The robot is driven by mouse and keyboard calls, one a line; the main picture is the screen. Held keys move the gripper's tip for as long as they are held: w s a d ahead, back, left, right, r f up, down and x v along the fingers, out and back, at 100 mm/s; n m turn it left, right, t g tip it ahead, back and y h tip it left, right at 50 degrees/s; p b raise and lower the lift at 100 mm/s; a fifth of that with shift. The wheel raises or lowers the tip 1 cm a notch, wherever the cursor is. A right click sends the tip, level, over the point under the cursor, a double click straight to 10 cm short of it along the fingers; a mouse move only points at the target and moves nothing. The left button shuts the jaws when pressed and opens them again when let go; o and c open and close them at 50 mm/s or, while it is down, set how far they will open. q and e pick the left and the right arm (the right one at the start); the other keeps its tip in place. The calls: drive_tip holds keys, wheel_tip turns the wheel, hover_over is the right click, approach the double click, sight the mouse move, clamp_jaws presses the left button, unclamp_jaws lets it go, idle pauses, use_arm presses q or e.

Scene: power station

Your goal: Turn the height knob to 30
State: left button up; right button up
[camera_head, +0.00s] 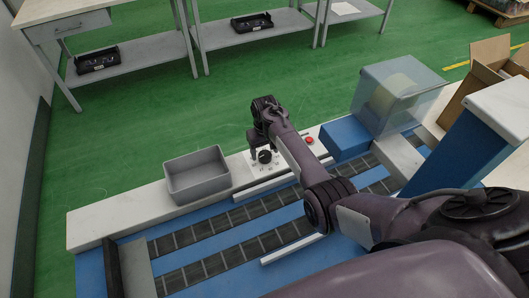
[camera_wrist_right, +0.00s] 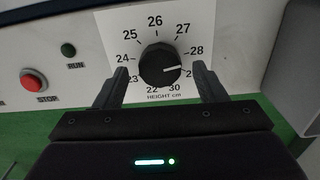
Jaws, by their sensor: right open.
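The height knob (camera_wrist_right: 160,62) is round and black on a white dial plate (camera_wrist_right: 130,22) marked with numbers from 22 to 30. Its white pointer line points right and slightly down, towards the 29 mark, which a finger partly hides. My right gripper (camera_wrist_right: 160,76) is open, with one finger on each side of the knob and a visible gap to it. In the head view the right gripper (camera_head: 259,143) is over the control panel, with the dark knob (camera_head: 265,157) just below it. My left gripper is not in view.
A red stop button (camera_wrist_right: 33,83) and a green run button (camera_wrist_right: 68,50) sit left of the dial. A grey bin (camera_head: 196,176) stands left of the panel. A clear-covered blue machine (camera_head: 390,95) and a cardboard box (camera_head: 490,75) stand to the right.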

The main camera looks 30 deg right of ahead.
drive_tip(key=shift+f, duration=0.6)
drive_tip(key=c, duration=1)
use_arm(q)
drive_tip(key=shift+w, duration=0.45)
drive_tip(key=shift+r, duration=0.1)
use_arm(e)
drive_tip(key=shift+m, duration=0.3)
